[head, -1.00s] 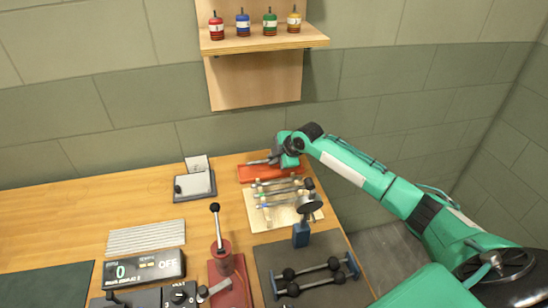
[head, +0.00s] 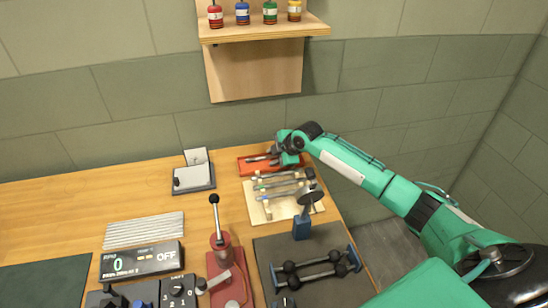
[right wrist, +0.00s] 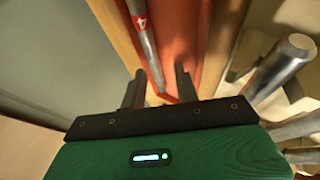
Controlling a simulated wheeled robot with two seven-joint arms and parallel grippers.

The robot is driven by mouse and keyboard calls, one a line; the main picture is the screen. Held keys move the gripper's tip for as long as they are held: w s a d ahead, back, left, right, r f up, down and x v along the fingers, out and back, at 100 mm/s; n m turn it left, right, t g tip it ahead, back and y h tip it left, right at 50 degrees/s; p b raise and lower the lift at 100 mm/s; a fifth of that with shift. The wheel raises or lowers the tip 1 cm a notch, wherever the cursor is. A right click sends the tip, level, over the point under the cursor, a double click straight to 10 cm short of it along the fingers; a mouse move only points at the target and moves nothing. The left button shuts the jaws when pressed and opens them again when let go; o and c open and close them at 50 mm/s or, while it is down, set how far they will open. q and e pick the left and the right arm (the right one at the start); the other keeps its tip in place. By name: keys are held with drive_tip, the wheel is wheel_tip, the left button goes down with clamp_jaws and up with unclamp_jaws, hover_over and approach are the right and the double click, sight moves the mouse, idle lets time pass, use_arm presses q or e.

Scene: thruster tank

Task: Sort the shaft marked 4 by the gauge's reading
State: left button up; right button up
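The shaft marked 4 (right wrist: 148,45) is a grey rod with a red band carrying a white 4. It lies in the red tray (head: 252,171) at the back right of the bench; the tray also shows in the right wrist view (right wrist: 186,40). My right gripper (head: 275,157) is low over the tray; in the right wrist view its fingers (right wrist: 159,90) are apart, with the near end of the shaft between them. I cannot tell whether they touch it. A dark round disc on a blue stand (head: 302,228), possibly the gauge, has no readable face. My left gripper is out of view.
A pale board (head: 258,213) holding several grey shafts lies just in front of the tray. A dark mat (head: 325,292) carries a blue rack with black-knobbed bars.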

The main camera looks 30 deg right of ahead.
drive_tip(key=shift+s+a+f, duration=0.15)
drive_tip(key=shift+s+f, duration=0.25)
drive_tip(key=shift+f, duration=0.25)
use_arm(q)
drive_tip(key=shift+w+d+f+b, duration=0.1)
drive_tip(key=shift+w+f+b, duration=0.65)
drive_tip(key=shift+b, duration=0.2)
use_arm(e)
drive_tip(key=w+v, duration=0.1)
drive_tip(key=v, duration=1.3)
drive_tip(key=shift+r, duration=0.5)
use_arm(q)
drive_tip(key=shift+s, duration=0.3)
use_arm(e)
drive_tip(key=shift+s, duration=0.15)
